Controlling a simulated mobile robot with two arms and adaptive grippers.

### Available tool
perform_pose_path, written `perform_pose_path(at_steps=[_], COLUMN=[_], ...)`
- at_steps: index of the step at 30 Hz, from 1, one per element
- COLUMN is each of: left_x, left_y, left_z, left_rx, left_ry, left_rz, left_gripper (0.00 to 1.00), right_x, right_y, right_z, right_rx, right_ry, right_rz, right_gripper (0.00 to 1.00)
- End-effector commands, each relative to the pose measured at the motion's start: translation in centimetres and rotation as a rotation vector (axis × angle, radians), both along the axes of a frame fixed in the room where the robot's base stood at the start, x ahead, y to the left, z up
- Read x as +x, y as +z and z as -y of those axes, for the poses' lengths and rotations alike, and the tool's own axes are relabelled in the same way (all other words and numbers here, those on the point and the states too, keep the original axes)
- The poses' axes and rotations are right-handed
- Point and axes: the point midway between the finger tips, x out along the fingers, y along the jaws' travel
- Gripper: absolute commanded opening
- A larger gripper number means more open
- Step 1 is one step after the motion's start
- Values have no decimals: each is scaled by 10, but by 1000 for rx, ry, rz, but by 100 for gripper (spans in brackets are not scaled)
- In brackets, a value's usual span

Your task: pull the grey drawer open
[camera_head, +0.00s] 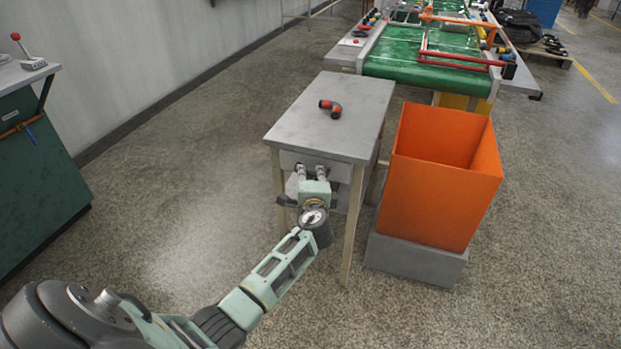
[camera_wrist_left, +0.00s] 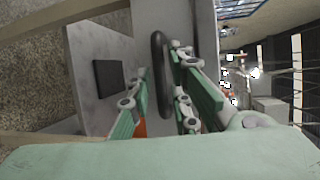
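The grey drawer (camera_head: 289,160) sits under the top of a small grey table (camera_head: 343,98). Its front looks flush with the table. In the left wrist view, a dark bar handle (camera_wrist_left: 160,75) stands out from the drawer front. My left gripper (camera_head: 311,171) is at the drawer front, and its fingers also show in the left wrist view (camera_wrist_left: 160,94). They are apart, one side on each side of the handle, with gaps visible. In the head view the gripper hides the handle. My right gripper is not in view.
A red-and-black curved hose piece (camera_head: 331,108) lies on the table. An orange bin (camera_head: 428,200) on a grey base (camera_head: 415,262) stands close to the right. A green conveyor (camera_head: 430,70) is behind. The floor left of the table is clear.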

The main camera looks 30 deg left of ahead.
Motion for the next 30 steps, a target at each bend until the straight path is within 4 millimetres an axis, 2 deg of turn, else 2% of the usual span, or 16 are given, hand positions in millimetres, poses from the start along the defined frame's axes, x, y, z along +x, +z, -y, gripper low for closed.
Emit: perform_pose_path(at_steps=[7, 14, 30], left_x=[1, 0, 0], left_y=[0, 0, -1], left_z=[-1, -1, 0], left_rx=[0, -1, -4], left_ry=[0, 0, 0], left_rz=[0, -1, 0], left_gripper=[18, 0, 0], right_x=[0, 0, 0], right_y=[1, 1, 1], right_z=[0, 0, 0], right_rx=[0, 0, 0], right_ry=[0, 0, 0], right_rz=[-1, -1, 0], right_gripper=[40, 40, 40])
